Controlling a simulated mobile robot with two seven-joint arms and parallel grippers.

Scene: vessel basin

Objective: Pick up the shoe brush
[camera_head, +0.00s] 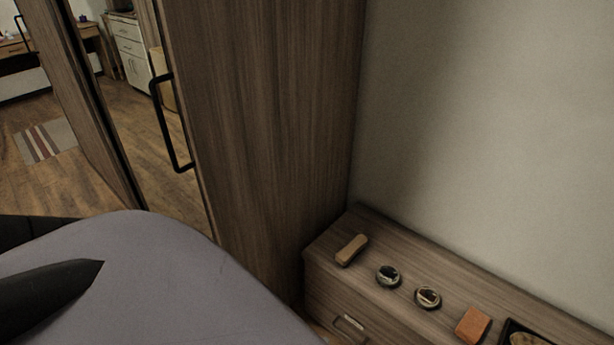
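The shoe brush appears to be the small, long brown wooden block (351,249) lying on top of the low wooden cabinet (400,253), at the end close to the wardrobe. Its bristles cannot be made out. Dark tapered shapes come in at the left edge, far from the brush. I cannot tell whether they are part of my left gripper. My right gripper is not in view. Nothing touches the brush.
Two round tins (388,275) (427,297), an orange-brown block (473,325) and a dark tray (518,328) line the cabinet top. A tall wardrobe (265,120) with a mirrored door stands left of it, a wall behind. A large grey rounded form (170,285) fills the lower left.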

